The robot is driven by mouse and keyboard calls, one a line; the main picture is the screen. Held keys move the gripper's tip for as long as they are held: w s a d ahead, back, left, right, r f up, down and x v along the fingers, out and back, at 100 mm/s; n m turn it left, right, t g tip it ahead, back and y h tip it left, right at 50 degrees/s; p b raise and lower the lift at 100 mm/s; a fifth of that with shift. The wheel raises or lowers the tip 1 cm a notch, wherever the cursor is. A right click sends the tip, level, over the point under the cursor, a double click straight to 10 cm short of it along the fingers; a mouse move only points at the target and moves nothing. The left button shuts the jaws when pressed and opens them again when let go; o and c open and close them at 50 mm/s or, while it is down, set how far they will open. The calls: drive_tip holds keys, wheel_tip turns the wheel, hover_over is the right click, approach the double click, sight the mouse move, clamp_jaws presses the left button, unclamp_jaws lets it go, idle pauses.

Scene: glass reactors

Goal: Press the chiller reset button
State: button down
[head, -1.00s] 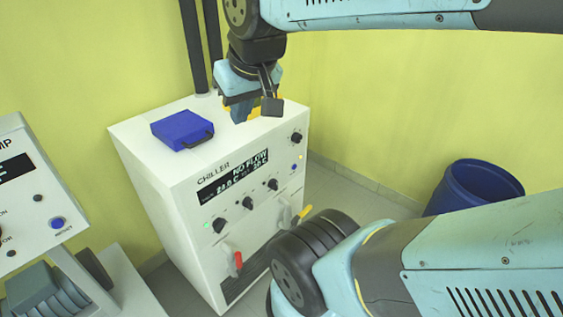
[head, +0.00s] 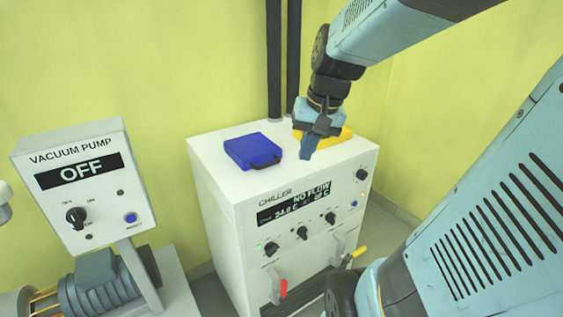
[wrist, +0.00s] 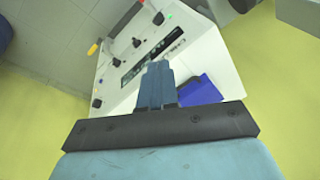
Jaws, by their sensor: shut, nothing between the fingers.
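The white chiller (head: 230,205) stands in the middle of the head view, its display (head: 300,203) reading NO FLOW. A small blue button (head: 354,204) sits at the right of its front panel, below a small orange light; its label is too small to read. My gripper (head: 306,154) is shut and empty, pointing down in front of the chiller's top in the picture, left of and above that button.
A blue case (head: 252,151) lies on the chiller top, with a yellow thing (head: 338,136) partly behind my gripper. Black knobs, a red handle (head: 283,290) and a yellow handle (head: 358,252) stick out in front. The vacuum pump box (head: 85,185), reading OFF, has its own blue button (head: 130,218).

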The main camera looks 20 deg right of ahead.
sight(356, 204)
drive_tip(key=w+d+f+m+t+y, duration=0.1)
drive_tip(key=w+d+f+m+y, duration=0.5)
drive_tip(key=d+f, duration=0.45)
drive_tip(key=w+d+f+m+t+y, duration=0.25)
drive_tip(key=w+d+f+m, duration=0.4)
drive_tip(key=d+f, duration=0.35)
drive_tip(key=s+d+f+m+t+h, duration=0.3)
drive_tip(key=d+f+m+t, duration=0.3)
drive_tip(key=f, duration=0.6)
drive_tip(key=s+d+f+m+t+h, duration=0.3)
drive_tip(key=s+d+f+m+t, duration=0.1)
drive_tip(key=d+f+m, duration=0.7)
drive_tip(key=shift+s+d+f+t, duration=0.35)
drive_tip(key=shift+d+f+t, duration=0.3)
drive_tip(key=shift+t, duration=0.2)
drive_tip(key=x, duration=1.4)
drive_tip(key=shift+d, duration=0.15)
drive_tip(key=shift+w, duration=0.15)
